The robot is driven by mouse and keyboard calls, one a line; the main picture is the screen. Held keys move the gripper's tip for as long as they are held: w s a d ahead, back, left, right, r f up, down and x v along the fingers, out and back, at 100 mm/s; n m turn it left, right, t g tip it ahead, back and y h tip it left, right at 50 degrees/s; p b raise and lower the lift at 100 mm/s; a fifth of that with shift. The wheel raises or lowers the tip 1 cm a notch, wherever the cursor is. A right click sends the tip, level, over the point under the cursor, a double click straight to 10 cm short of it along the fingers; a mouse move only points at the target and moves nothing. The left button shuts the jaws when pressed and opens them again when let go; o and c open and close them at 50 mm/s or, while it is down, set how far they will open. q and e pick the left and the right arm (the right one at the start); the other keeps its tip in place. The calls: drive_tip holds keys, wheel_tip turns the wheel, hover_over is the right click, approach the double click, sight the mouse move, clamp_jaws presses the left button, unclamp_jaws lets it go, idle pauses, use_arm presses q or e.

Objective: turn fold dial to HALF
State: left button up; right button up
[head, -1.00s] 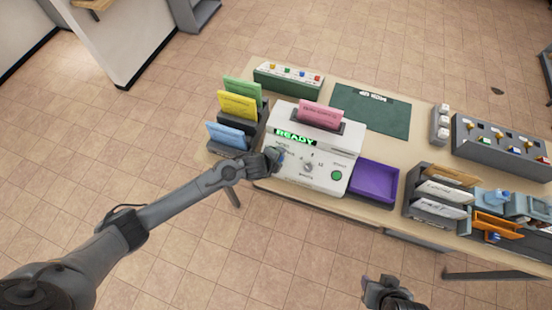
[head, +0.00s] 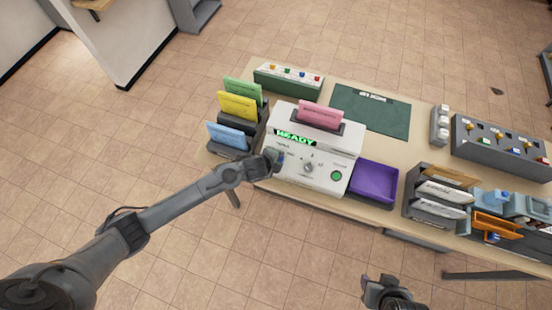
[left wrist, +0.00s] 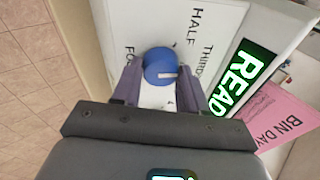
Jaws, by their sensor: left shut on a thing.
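The white folding machine (head: 318,150) stands on the table with a green READY display (head: 295,138). Its blue fold dial (left wrist: 160,66) sits between the two fingers of my left gripper (left wrist: 157,84), which is shut on it. The dial's white mark points to the right in the left wrist view. The printed words HALF (left wrist: 196,27) and THIRD (left wrist: 208,60) stand beside the dial. In the head view my left gripper (head: 273,157) is at the machine's left front and mostly hides the dial. My right gripper (head: 376,289) hangs in front of the table, apart from everything; its jaw opening is unclear.
A pink sheet (head: 321,113) stands in the machine's top slot. A grey knob (head: 308,168) and green button (head: 336,176) are on its front. A purple tray (head: 376,182) sits to its right. Coloured folders (head: 237,106) stand left, and a green mat (head: 371,110) lies behind.

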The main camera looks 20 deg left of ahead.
use_arm(q)
drive_tip(key=n+p, duration=0.1)
drive_tip(key=n, duration=0.2)
drive_tip(key=n+t+p, duration=0.1)
drive_tip(key=n, duration=0.3)
drive_tip(key=shift+d+r+y, duration=0.1)
drive_tip(key=shift+y, duration=0.2)
drive_tip(key=n+p, duration=0.1)
drive_tip(key=n, duration=0.2)
drive_tip(key=shift+n+y+p, duration=0.3)
drive_tip(key=shift+n, duration=0.3)
drive_tip(key=o, duration=1)
drive_tip(key=shift+o, duration=0.2)
